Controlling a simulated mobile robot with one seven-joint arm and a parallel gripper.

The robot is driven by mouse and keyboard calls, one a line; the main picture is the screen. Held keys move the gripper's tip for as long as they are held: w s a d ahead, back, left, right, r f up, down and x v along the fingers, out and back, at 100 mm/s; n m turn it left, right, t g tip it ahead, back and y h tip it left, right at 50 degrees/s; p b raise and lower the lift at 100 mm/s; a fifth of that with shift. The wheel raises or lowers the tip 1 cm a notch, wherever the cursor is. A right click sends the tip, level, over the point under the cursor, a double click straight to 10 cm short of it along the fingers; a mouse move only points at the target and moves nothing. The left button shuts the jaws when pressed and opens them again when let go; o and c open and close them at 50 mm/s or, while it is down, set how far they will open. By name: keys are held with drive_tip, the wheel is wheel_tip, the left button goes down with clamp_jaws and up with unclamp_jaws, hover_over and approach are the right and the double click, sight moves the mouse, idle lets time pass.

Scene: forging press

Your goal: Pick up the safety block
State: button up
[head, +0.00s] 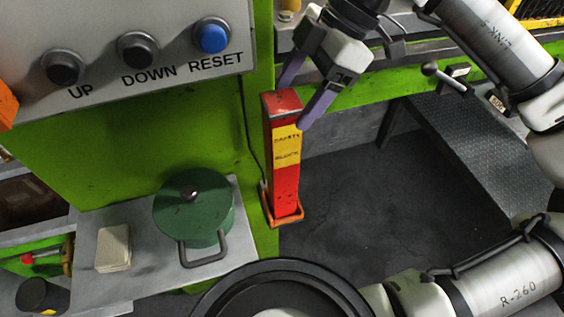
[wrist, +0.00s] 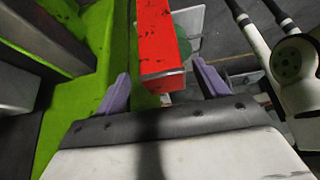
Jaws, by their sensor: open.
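The safety block (head: 287,155) is a tall red bar with a yellow labelled band. It stands upright in an orange holder (head: 291,218) on the green press frame. My gripper (head: 294,105) is open at the block's upper end, with one purple finger on each side of it in the head view. In the wrist view the red block (wrist: 158,40) reaches down between the two fingers of my gripper (wrist: 160,88). I cannot tell whether either finger touches it.
A panel with UP, DOWN and RESET buttons (head: 212,37) is at upper left. A grey shelf (head: 140,250) holds a green lidded pot (head: 195,208) and a pale block (head: 113,248), left of the holder. The dark floor (head: 350,200) to the right is clear.

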drive_tip(key=shift+s+a+f+p, duration=0.2)
drive_tip(key=shift+a+f+p, duration=0.1)
drive_tip(key=shift+f+p, duration=0.15)
drive_tip(key=shift+p+x, duration=0.65)
drive_tip(key=shift+x, duration=1.5)
drive_tip(key=shift+d+f, duration=0.1)
drive_tip(key=shift+d, duration=0.1)
drive_tip(key=shift+c, duration=0.3)
clamp_jaws()
